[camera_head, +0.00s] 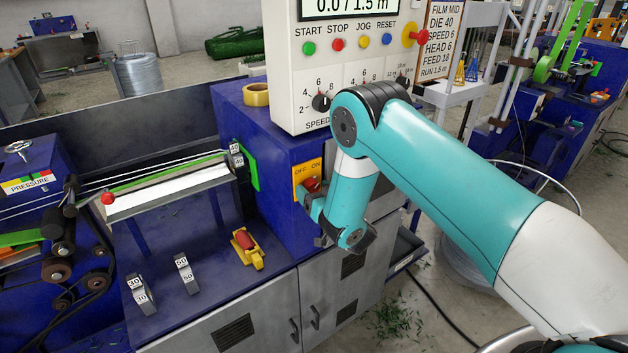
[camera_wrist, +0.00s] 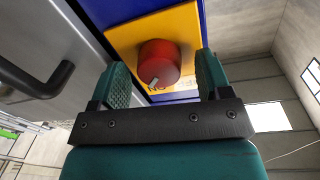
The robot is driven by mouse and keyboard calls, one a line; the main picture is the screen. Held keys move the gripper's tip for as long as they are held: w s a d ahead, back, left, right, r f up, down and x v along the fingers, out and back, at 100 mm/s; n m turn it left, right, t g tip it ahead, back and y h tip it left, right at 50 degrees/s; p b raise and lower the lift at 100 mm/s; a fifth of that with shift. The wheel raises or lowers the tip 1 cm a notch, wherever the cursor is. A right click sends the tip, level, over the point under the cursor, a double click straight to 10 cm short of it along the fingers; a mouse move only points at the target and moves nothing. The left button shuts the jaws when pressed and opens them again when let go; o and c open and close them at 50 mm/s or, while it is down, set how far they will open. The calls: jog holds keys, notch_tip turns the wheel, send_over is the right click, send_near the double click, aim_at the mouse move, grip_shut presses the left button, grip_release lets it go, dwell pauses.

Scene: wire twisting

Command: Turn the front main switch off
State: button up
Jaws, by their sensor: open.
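The main switch is a red round knob (camera_head: 312,184) on a yellow plate (camera_head: 300,171) lettered OFF and ON, on the blue cabinet front. In the wrist view, the knob (camera_wrist: 160,62) shows large on its plate (camera_wrist: 126,37), with a pale mark at its lower side, toward partly hidden upside-down lettering. My gripper (camera_wrist: 162,75) is open, one finger on each side of the knob, with gaps visible on both sides. In the head view, my arm's end partly hides the knob and plate.
A white control panel (camera_head: 291,85) with buttons and dials stands above the switch. Grey cabinet doors (camera_head: 338,290) with handles are below. A yellow-and-red tool (camera_head: 246,249) and small numbered blocks (camera_head: 186,274) lie on the blue bench at left.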

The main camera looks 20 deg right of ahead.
jog(key=shift+w, duration=0.2)
jog(key=shift+c, duration=0.2)
jog(key=c, duration=0.9)
